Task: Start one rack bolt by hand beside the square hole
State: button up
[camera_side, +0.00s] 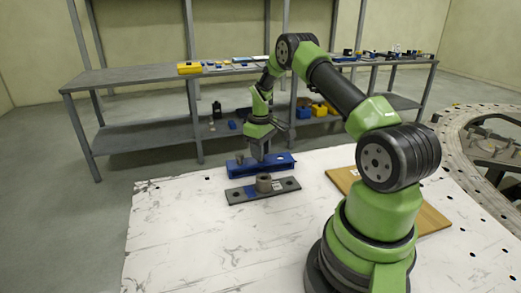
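A blue rack (277,168) lies on the white table. A small grey piece, perhaps a bolt, stands up at the rack's left part (240,159); it is too small to be sure. In front of the rack lies a dark grey plate (276,192) with a raised round grey boss near its middle and a dark hole toward each end. I cannot make out which hole is square. My gripper (260,158) points down over the middle of the blue rack. Its fingertips are small here, so I cannot tell whether they are open or hold anything.
The marbled white table (190,235) is clear to the left and in front of the plate. A brown wooden board (431,219) lies on the right, partly behind my arm. Behind is a grey shelf bench (130,75) with yellow and blue items. A round metal structure (462,135) stands at right.

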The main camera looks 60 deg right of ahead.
jog(key=shift+r, duration=2.25)
jog(key=s+a+r, duration=0.2)
jog(key=s+a, duration=0.1)
jog(key=s, duration=0.7)
jog(key=shift+s+a+f, duration=0.1)
jog(key=shift+f, duration=1.3)
jog(key=shift+s+a+f, duration=0.1)
jog(key=shift+f, duration=1.3)
jog(key=n, duration=1.2)
jog(key=shift+n, duration=0.3)
jog(key=n, duration=0.9)
